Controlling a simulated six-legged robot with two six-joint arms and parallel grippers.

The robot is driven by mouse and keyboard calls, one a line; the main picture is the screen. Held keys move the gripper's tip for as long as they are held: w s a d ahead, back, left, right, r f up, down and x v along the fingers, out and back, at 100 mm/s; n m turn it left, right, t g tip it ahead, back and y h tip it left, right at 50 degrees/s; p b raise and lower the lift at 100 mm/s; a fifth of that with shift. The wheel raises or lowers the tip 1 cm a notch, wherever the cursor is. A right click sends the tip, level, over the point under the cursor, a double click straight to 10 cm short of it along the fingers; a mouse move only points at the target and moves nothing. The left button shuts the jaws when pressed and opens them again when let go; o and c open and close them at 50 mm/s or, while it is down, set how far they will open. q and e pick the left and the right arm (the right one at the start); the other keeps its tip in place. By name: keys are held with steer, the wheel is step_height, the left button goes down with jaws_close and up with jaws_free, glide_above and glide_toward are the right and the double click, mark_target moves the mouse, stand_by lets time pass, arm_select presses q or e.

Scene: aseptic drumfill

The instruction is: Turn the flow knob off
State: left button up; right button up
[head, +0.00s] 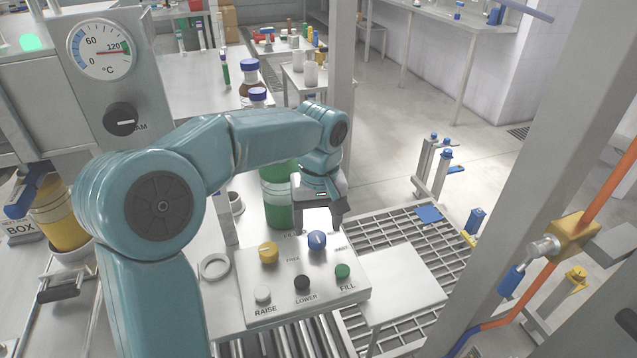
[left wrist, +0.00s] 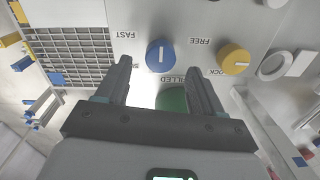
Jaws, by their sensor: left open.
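The blue knob (head: 317,240) stands on the grey control panel (head: 225,318), with FAST printed beside it; I take it as the flow knob. In the left wrist view the blue knob (left wrist: 160,56) shows a white pointer line along its grip. My left gripper (head: 318,229) is open and empty at this knob, pointing down at the panel. In the left wrist view its fingertips lie on either side of the knob, with gaps between. I cannot tell the finger height exactly. The label at the knob's other setting is hidden. My right gripper is not in view.
A yellow knob (head: 268,252) marked FREE and LOCK sits beside the blue one. White (head: 262,294), black (head: 302,283) and green (head: 342,271) buttons are in front. A green drum (head: 279,200) stands behind the panel. Floor grating (head: 385,232) lies to the right.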

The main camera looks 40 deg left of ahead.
mark_target(319, 236)
arm_select(q)
step_height(319, 236, up, 13)
steer(key=p, duration=0.3)
steer(key=shift+w+r, duration=0.15)
steer(key=shift+d, duration=0.1)
